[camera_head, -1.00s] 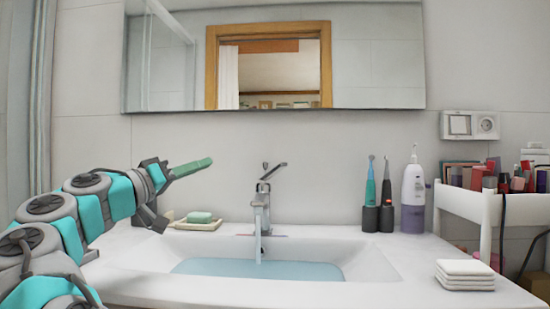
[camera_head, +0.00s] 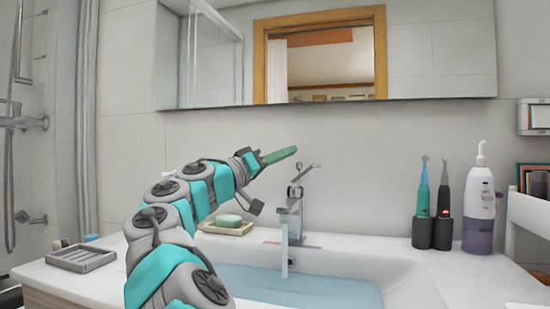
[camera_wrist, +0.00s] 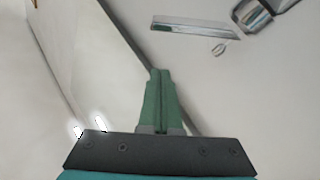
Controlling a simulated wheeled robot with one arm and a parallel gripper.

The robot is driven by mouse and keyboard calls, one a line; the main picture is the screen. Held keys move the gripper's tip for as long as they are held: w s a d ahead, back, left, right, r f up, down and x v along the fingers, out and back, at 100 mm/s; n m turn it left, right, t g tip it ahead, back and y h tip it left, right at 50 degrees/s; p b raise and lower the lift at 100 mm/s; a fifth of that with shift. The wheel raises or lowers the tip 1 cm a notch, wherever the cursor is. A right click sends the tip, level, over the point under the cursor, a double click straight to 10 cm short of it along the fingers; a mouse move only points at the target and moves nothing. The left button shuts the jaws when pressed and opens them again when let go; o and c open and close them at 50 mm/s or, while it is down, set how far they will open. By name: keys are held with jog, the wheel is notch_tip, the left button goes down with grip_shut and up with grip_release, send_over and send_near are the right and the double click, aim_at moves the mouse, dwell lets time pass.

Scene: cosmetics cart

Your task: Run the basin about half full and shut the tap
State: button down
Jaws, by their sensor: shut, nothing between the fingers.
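The chrome tap (camera_head: 294,205) stands behind the white basin (camera_head: 400,268), with its lever (camera_head: 308,169) tilted up. A stream of water (camera_head: 284,252) falls from the spout. Bluish water (camera_head: 300,287) stands across the basin floor, its surface below the rim; my arm hides the left part. My gripper (camera_head: 294,151), with green fingers, is shut and empty, just left of and slightly above the lever in the head view; I cannot tell whether they touch. The shut fingers (camera_wrist: 159,74) also show in the wrist view, with chrome parts (camera_wrist: 252,16) at upper right.
A soap dish (camera_head: 228,229) with green soap sits left of the tap. A grey tray (camera_head: 81,259) lies at the left. Two electric toothbrushes (camera_head: 444,205) and a white-purple bottle (camera_head: 480,205) stand at the right. A mirror (camera_head: 440,50) hangs above.

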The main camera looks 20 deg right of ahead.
aim_at(313, 170)
jog(key=shift+s+d+f, duration=0.1)
jog(key=shift+d+f, duration=0.3)
jog(key=shift+d, duration=0.25)
jog(key=shift+s+d+f, duration=0.1)
jog(key=shift+d+f, duration=0.3)
jog(key=shift+d, duration=0.3)
jog(key=shift+s+d+f, duration=0.1)
jog(key=shift+d+f, duration=0.3)
jog(key=shift+d, duration=0.25)
jog(key=shift+f, duration=0.1)
jog(key=f+b, duration=0.1)
jog(key=b, duration=0.1)
jog(key=s+f+b, duration=0.1)
jog(key=b, duration=0.1)
jog(key=shift+d+f, duration=0.1)
jog(key=shift+f, duration=0.05)
jog(key=shift+s, duration=0.1)
